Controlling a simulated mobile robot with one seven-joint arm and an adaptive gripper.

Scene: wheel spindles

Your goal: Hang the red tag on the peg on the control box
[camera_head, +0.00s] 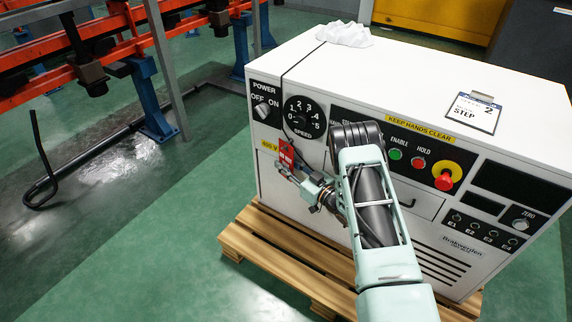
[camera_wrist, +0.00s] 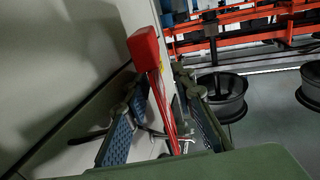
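The red tag (camera_head: 286,152) is at the left part of the white control box's (camera_head: 300,75) front, below the speed dial, with white lettering. My gripper (camera_head: 289,171) is at the lower edge of the tag, close to the box front. The peg is not clearly visible, and I cannot tell what holds the tag.
A dark cord (camera_head: 300,63) runs from near a white cloth (camera_head: 345,34) over the box edge toward the tag. The box stands on a wooden pallet (camera_head: 262,246). A clipboard (camera_head: 473,111) lies on top. An orange rack (camera_head: 40,50) is at left; green floor between is clear.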

